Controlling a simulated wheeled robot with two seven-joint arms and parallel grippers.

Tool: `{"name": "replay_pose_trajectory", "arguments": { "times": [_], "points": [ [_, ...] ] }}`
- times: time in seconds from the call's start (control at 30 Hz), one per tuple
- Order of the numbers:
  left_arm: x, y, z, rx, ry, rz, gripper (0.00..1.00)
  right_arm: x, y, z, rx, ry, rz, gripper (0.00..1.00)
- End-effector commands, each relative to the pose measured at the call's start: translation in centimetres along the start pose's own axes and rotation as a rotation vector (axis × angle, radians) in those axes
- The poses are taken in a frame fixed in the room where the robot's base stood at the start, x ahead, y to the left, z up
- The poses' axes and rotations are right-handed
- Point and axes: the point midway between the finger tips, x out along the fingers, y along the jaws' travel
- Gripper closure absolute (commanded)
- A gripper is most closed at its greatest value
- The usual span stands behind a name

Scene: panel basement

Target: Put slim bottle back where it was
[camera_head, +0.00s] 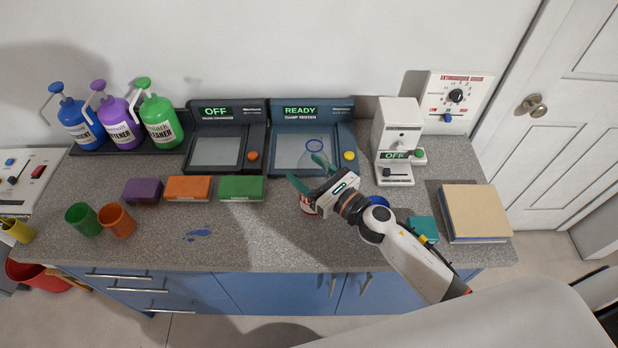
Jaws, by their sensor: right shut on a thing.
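My right gripper (308,172) comes in from the lower right. It is shut on a faint, see-through thing with a blue ring (314,145), which looks like the slim bottle. The bottle's body is hard to make out against the lit plate of the damp tester (343,136), which reads READY. I cannot tell whether the bottle touches the tester or is held above it. A red and white can (306,207) shows just below the gripper, partly hidden by it. My left gripper is not in view.
Blue, purple and green pump bottles (161,122) stand back left. A second device (214,151) reads OFF. Purple, orange and green blocks (241,188) and two cups (83,220) are in front. A white machine (397,135) and boxed stack (475,212) stand right. The front-middle counter is mostly clear.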

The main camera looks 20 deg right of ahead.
Motion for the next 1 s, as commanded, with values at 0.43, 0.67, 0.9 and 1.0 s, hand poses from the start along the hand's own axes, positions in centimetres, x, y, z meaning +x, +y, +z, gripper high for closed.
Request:
{"name": "replay_pose_trajectory", "arguments": {
  "times": [0.43,0.67,0.9,1.0],
  "points": [
    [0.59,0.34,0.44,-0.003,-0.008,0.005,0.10,-0.02,0.01,1.28,-0.001,0.001,0.000,0.63],
    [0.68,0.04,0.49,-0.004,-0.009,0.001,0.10,-0.02,0.00,1.36,-0.001,0.001,0.000,0.14],
    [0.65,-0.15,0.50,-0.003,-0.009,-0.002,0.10,-0.02,0.00,1.32,-0.001,0.001,0.000,0.14],
    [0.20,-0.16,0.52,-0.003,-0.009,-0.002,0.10,-0.02,0.00,0.89,0.000,0.001,0.000,0.14]
  ]
}}
